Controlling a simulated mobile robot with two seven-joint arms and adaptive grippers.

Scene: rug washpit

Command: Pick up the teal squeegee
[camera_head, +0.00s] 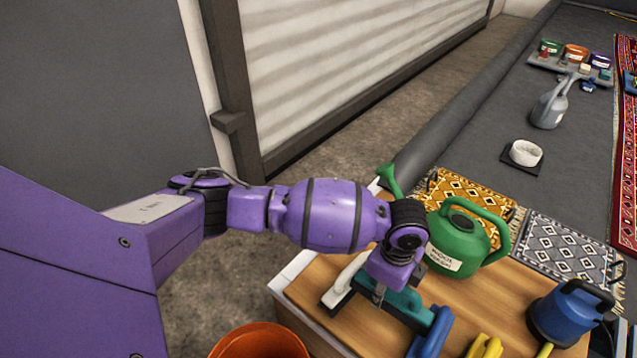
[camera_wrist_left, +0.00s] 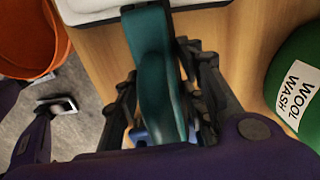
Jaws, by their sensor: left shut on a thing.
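The teal squeegee (camera_head: 405,306) lies on the wooden table top, partly hidden under my left gripper (camera_head: 380,291). In the left wrist view the teal squeegee (camera_wrist_left: 152,62) runs between the two dark fingers of my left gripper (camera_wrist_left: 160,88), which is shut on it. In the head view a white-handled tool (camera_head: 346,280) lies just left of it and a blue one (camera_head: 431,332) just right. I cannot tell whether the squeegee is clear of the table.
A green watering can (camera_head: 462,241) stands right behind the gripper, close to it. A blue container (camera_head: 568,312) and a yellow tool (camera_head: 485,346) are farther right. An orange bucket (camera_head: 260,343) stands below at the left. Patterned rugs (camera_head: 570,248) lie beyond the table.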

